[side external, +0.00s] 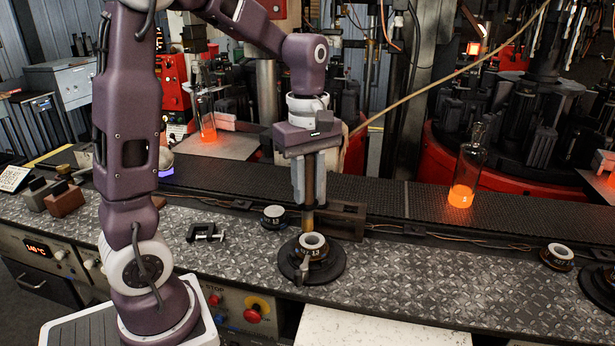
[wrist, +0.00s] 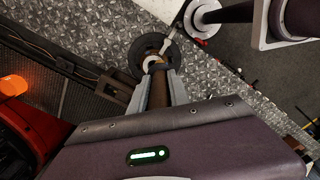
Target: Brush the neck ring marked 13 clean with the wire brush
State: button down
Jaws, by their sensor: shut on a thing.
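My gripper (side external: 308,180) points down and is shut on the brown handle of the wire brush (side external: 308,218). In the wrist view, my gripper (wrist: 157,86) has a finger on each side of the brush handle (wrist: 158,97). The neck ring marked 13 (side external: 314,241) has a pale top and dark body and sits on a round black stand (side external: 336,268). The brush's lower end is at the ring's back edge; I cannot tell whether it touches. In the wrist view, the ring (wrist: 149,64) is partly hidden by the brush.
Another neck ring (side external: 273,217) sits behind and left, and one (side external: 558,257) at the far right. A black clamp (side external: 205,232) lies left on the metal bench. A glowing bottle (side external: 464,180) stands on the conveyor (side external: 400,198) behind. The bench between stand and right ring is mostly clear.

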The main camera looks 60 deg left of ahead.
aim_at(302, 207)
notch_tip(302, 207, down, 4)
jog(key=shift+s+f, duration=0.1)
jog(key=shift+f, duration=0.05)
jog(key=shift+w+d+f, duration=0.25)
jog(key=shift+w+d, duration=0.25)
jog(key=shift+w, duration=0.1)
jog(key=shift+s+a, duration=0.85)
jog(key=shift+w+d, duration=0.85)
jog(key=shift+s+a, duration=0.9)
jog(key=shift+w+d, duration=0.9)
jog(key=shift+s+a, duration=0.9)
jog(key=shift+r, duration=4.1)
